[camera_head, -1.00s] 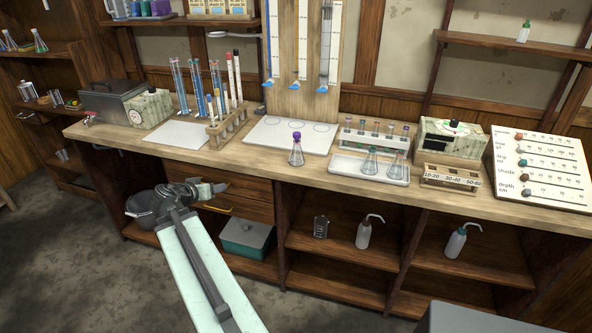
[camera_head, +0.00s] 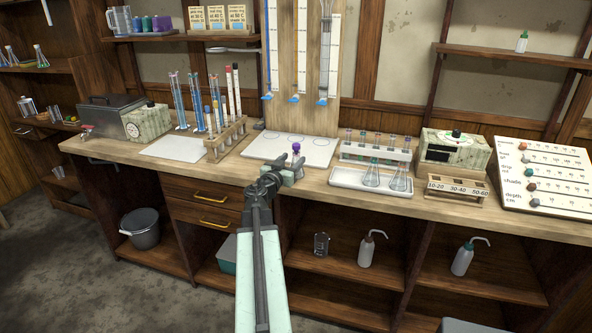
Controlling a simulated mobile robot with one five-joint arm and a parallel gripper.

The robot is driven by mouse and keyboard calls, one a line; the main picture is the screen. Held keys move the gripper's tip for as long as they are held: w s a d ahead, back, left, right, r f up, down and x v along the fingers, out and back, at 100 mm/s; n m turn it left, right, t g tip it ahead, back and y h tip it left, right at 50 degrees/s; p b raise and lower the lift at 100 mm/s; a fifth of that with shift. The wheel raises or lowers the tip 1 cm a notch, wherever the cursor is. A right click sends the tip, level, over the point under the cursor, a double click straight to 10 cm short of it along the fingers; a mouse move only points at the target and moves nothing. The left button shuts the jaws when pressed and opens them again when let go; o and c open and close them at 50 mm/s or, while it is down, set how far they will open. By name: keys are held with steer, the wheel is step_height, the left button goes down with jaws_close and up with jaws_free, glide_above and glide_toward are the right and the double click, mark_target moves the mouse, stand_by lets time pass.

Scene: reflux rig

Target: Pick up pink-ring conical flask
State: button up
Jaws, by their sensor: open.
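A conical flask with a purple stopper (camera_head: 296,147) stands near the front edge of the bench. My gripper (camera_head: 292,171) is open in front of it and hides most of its body. Whether the jaws are around or touching the flask cannot be told. Two more conical flasks stand in the white tray to the right, a green-topped flask (camera_head: 371,178) and another clear flask (camera_head: 400,180). Ring colours are too small to tell for sure, so I cannot say which flask is the pink-ring one.
The wooden test-tube rack (camera_head: 224,143) stands left of my gripper and a white tube rack (camera_head: 376,151) right. The white mat (camera_head: 174,148) at left is bare. Shelves with wash bottles lie below the bench.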

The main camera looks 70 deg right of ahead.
mark_target(295, 157)
steer(key=d, duration=0.4)
steer(key=shift+s+d+f, duration=0.1)
steer(key=shift+d+f, duration=0.05)
jaws_close()
stand_by(1.1)
